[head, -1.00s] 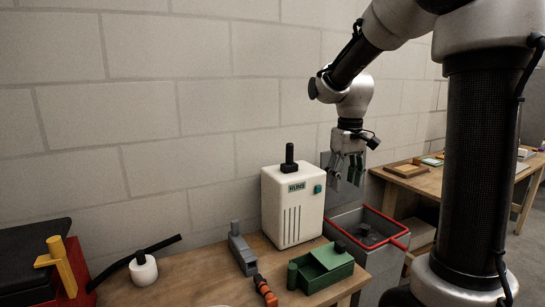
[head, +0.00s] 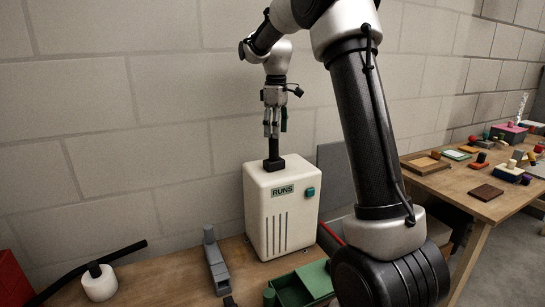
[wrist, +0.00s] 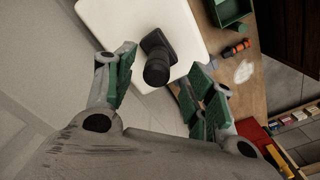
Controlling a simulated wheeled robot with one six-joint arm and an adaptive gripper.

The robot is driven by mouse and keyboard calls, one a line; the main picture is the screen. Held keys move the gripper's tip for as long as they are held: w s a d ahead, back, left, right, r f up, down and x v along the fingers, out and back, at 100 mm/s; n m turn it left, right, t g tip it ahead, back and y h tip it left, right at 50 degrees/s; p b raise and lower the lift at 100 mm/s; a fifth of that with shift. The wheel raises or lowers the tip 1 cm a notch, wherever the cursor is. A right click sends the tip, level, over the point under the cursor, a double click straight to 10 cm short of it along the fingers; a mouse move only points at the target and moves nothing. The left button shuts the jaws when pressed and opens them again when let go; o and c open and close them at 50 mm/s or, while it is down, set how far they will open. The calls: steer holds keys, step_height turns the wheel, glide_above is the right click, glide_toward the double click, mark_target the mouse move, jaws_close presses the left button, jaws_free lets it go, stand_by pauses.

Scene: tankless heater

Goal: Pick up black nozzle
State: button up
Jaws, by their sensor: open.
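The black nozzle (head: 274,156) stands upright on top of the white heater box (head: 283,220) marked RUNS. My gripper (head: 273,130) is directly above the nozzle, pointing down, with its fingertips near the nozzle's top. In the wrist view the nozzle (wrist: 158,68) shows between the two green-padded fingers, with space on both sides. The gripper is open and empty. The nozzle's square base rests on the white top of the box (wrist: 118,18).
A grey fixture (head: 215,262) and a green tray (head: 305,285) sit on the wooden bench near the box. A white pot (head: 99,283) stands at the left. The block wall is close behind. A second table (head: 470,200) with several small items stands right.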

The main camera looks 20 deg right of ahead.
mark_target(275, 160)
steer(key=shift+f, duration=0.4)
step_height(275, 160, down, 7)
steer(key=shift+a+f, duration=0.1)
steer(key=shift+a, duration=0.05)
jaws_close()
